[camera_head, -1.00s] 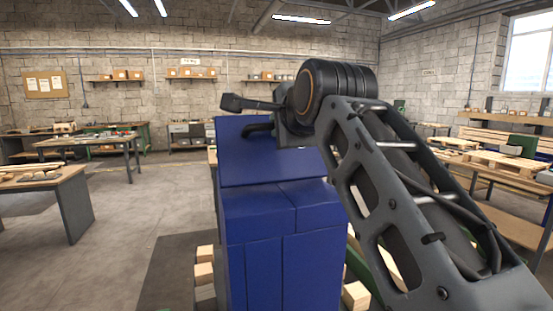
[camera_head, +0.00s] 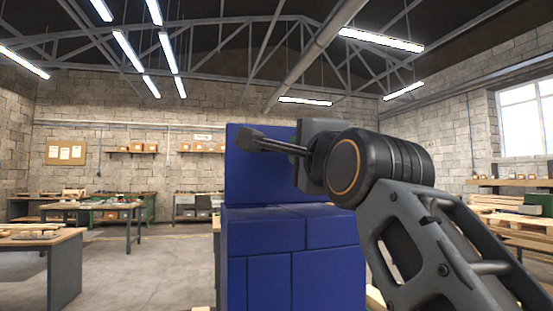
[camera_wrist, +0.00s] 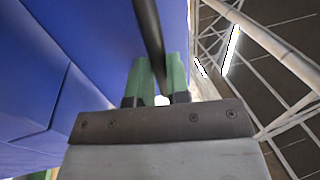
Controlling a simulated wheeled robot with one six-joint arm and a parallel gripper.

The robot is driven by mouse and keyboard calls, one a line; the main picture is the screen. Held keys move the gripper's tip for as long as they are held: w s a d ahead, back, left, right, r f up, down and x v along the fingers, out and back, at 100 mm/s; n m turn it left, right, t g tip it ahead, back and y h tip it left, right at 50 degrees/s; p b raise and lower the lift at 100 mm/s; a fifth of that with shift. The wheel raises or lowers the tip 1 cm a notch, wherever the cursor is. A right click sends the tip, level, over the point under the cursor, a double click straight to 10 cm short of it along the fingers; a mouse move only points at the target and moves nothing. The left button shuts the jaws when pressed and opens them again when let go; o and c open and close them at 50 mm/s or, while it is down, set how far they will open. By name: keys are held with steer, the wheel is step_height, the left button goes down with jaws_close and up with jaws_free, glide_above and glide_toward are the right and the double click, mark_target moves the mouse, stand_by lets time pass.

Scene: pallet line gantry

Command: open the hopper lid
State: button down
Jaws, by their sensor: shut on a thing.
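The blue hopper (camera_head: 265,265) stands in the middle of the head view, with its blue lid (camera_head: 255,180) as a steep panel above the body. My wrist covers the lid's right side there, and my gripper's fingers are hidden behind it. In the wrist view, my gripper (camera_wrist: 158,75) has its green fingers closed around a dark round bar (camera_wrist: 147,28), the lid's handle. The bar runs up out of that picture beside blue panels (camera_wrist: 40,70). Where the handle joins the lid cannot be seen.
A wooden-topped bench (camera_head: 45,240) stands at the left, and another table (camera_head: 95,208) behind it. Pallets on benches (camera_head: 510,210) stand at the right. The floor (camera_head: 140,270) left of the hopper is clear.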

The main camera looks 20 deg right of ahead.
stand_by(0.3)
steer(key=c, duration=1.1)
jaws_free()
